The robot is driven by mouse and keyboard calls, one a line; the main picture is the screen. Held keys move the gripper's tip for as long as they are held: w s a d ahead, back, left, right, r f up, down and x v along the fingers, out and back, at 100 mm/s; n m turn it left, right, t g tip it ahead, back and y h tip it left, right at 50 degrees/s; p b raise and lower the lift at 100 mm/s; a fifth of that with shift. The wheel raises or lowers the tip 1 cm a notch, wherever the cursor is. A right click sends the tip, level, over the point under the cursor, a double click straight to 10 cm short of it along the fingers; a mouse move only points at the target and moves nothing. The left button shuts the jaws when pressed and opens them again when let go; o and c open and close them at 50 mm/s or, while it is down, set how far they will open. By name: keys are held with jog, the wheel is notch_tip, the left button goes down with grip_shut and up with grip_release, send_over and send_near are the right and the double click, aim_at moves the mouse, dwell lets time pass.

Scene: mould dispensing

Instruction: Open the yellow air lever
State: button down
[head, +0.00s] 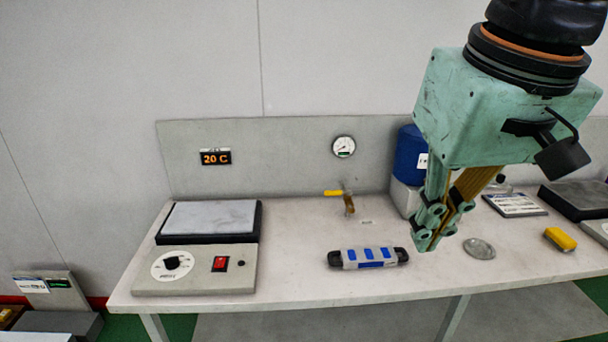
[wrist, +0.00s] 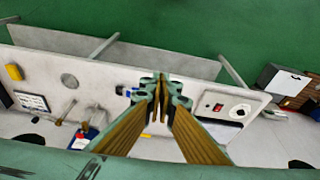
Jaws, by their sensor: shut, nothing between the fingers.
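The yellow air lever (head: 333,193) points left, roughly level, from the top of a small brass valve (head: 349,204) at the back of the bench in the head view. My gripper (head: 424,243) hangs over the bench to the right of the valve in the head view, apart from the lever. Its fingers are together and empty. The closed fingertips also show in the middle of the wrist view (wrist: 161,80).
A grey mould (head: 369,258) with blue patches lies at the bench front. A heater with a plate (head: 210,218) stands left. A blue container (head: 409,153) stands behind my gripper. A round disc (head: 479,248) and yellow block (head: 560,239) lie right. A gauge (head: 344,147) is above the valve.

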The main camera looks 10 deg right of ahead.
jog(key=w+r+g+p, duration=0.1)
jog(key=w+r+p, duration=0.3)
jog(key=w, duration=1.2)
jog(key=w+r+g+p, duration=0.1)
jog(key=w+r+p, duration=0.35)
jog(key=w, duration=1.15)
jog(key=n+g+p, duration=0.1)
jog(key=g+p, duration=0.2)
jog(key=p, duration=0.5)
send_over(337, 193)
jog(key=w+a, duration=0.3)
jog(key=a, duration=0.2)
notch_tip(337, 193, down, 18)
jog(key=w+f+g+p, duration=0.1)
jog(key=w+f+p, duration=0.2)
jog(key=f, duration=0.7)
jog(key=shift+w+a+f+n, duration=0.2)
jog(key=shift+a+f+n, duration=0.1)
jog(key=shift+f, duration=0.05)
jog(key=shift+f, duration=0.15)
jog(key=x, duration=0.9)
jog(key=shift+d+f, duration=0.15)
jog(key=shift+f, duration=0.15)
